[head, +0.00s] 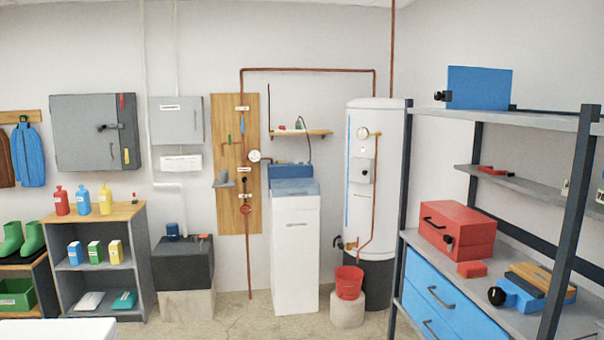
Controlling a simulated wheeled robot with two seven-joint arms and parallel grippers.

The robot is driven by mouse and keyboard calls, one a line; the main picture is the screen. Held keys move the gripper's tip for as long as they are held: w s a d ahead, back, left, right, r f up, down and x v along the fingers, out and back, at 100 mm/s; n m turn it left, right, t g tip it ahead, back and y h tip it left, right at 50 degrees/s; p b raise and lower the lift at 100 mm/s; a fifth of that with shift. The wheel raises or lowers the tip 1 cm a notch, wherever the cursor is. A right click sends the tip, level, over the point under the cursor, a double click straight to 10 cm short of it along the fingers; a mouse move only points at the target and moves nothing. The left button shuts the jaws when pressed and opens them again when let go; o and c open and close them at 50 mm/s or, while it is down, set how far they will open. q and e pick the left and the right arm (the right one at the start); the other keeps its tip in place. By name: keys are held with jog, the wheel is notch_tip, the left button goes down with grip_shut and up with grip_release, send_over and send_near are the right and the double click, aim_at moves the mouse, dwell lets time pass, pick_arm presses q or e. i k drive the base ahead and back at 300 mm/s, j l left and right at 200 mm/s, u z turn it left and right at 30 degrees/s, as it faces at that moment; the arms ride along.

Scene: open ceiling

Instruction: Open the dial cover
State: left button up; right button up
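No part that I can tell for sure as the dial cover shows. A white water heater tank (387,130) stands in the middle right. On its front is a small pale panel (361,171) with a dark knob-like part, too small to tell whether it is open or closed. A round gauge (362,134) sits above that panel. Another round dial (254,156) is on the copper pipe by the wooden board (226,110). Neither of my grippers is in view.
A red bucket (349,285) on a round block stands before the tank. A white cabinet (295,250) is left of it. A metal shelf unit (480,118) with a red toolbox (457,230) is at the right. Concrete floor (240,315) shows in the middle foreground.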

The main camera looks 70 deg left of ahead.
aim_at(360, 169)
jog(key=u, duration=1.9)
jog(key=i+j+u, duration=0.25)
jog(key=i, duration=0.4)
jog(key=i+u, duration=0.3)
jog(key=i, duration=0.35)
jog(key=i+z, duration=0.1)
jog(key=i, duration=0.5)
jog(key=i+j+z, duration=0.1)
jog(key=i, duration=0.45)
jog(key=i+j+z, duration=0.1)
jog(key=i, duration=0.5)
jog(key=i+j+z, duration=0.1)
jog(key=i+z, duration=0.2)
jog(key=z, duration=0.15)
jog(key=i+j+z, duration=0.25)
jog(key=z, duration=0.15)
jog(key=i+j+z, duration=0.25)
jog(key=z, duration=0.2)
jog(key=i+j+z, duration=0.15)
jog(key=j+z, duration=0.3)
jog(key=i+j+z, duration=0.1)
jog(key=j+z, duration=0.55)
jog(key=j, duration=0.15)
jog(key=i+j+z, duration=0.1)
jog(key=j+z, duration=0.15)
jog(key=j, duration=0.2)
